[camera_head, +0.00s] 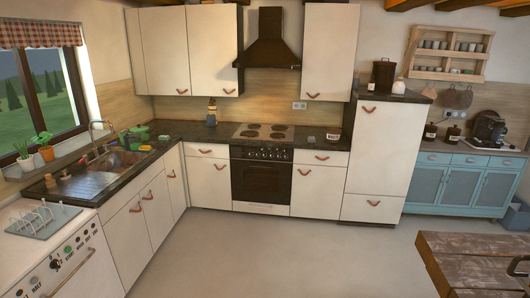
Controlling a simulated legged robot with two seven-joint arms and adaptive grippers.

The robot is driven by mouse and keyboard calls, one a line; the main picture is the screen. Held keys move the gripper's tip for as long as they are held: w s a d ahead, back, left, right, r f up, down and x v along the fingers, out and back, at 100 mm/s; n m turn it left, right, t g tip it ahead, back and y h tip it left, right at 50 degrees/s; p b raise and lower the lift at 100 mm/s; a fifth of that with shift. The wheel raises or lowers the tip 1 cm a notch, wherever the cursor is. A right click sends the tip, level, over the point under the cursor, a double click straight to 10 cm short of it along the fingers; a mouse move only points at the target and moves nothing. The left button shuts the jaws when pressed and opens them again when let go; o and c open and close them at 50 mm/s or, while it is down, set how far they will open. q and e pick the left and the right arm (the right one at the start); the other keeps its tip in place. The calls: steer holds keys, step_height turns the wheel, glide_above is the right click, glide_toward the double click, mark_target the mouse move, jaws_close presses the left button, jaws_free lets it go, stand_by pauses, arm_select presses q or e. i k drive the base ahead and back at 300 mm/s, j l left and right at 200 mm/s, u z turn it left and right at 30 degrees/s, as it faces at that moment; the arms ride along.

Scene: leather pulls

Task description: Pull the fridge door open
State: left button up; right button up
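The likely fridge is the tall white unit (385,150) right of the oven, with a dark top. Its large upper door looks closed. A brown leather pull (368,109) is near the upper left of that door. A lower white panel (370,208) under it has its own leather pull (373,203) and also looks closed. Neither of my grippers can be made out in the head view, so I see nothing touching the door.
A wooden piece of furniture (475,262) stands at the lower right, with a dark metal part at the picture edge. A blue cabinet (462,183) is right of the fridge. The oven (261,180) is left of it. The grey floor (285,250) in front is clear.

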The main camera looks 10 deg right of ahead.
mark_target(386, 137)
steer(key=i+l+z, duration=0.2)
steer(key=i+z, duration=0.25)
steer(key=i, duration=0.65)
steer(key=i+j+z, duration=0.25)
steer(key=i+z, duration=0.2)
steer(key=i, duration=0.65)
steer(key=i+l+z, duration=0.15)
steer(key=i+z, duration=0.2)
steer(key=i, duration=0.35)
steer(key=i+z, duration=0.35)
steer(key=i, duration=0.3)
steer(key=i+j+z, duration=0.2)
steer(key=i+z, duration=0.2)
steer(key=i, duration=0.3)
